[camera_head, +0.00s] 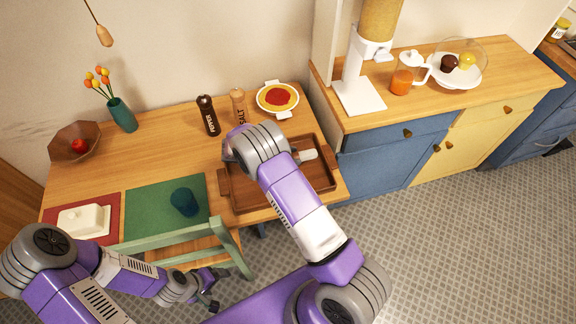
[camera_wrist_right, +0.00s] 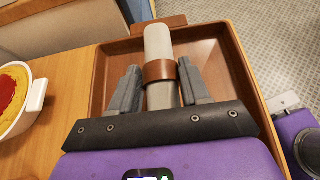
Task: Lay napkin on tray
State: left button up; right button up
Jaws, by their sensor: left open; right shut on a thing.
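The napkin (camera_wrist_right: 160,50) is a pale grey roll with a brown ring around its middle. My right gripper (camera_wrist_right: 160,88) is shut on it near the ring, over the brown wooden tray (camera_wrist_right: 112,68). I cannot tell whether the roll touches the tray floor. In the head view the tray (camera_head: 322,178) is at the table's right end, and one pale end of the napkin (camera_head: 308,155) shows beside my right arm. That arm hides the right gripper and part of the tray. My left gripper (camera_head: 211,295) is open and empty, low by the green chair.
A white dish of red and yellow food (camera_head: 278,98), a pepper mill (camera_head: 208,115) and a salt mill (camera_head: 238,107) stand behind the tray. A green placemat (camera_head: 150,205) with a dark blue cup (camera_head: 185,201) lies left. The green chair (camera_head: 225,245) stands in front.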

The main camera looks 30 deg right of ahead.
jog(key=shift+f+b, duration=0.35)
jog(key=shift+f, duration=1.95)
jog(key=shift+f+b, duration=0.3)
jog(key=o, duration=0.6)
jog(key=shift+f, duration=0.1)
jog(key=o, duration=0.5)
jog(key=shift+c, duration=0.2)
jog(key=shift+r, duration=0.2)
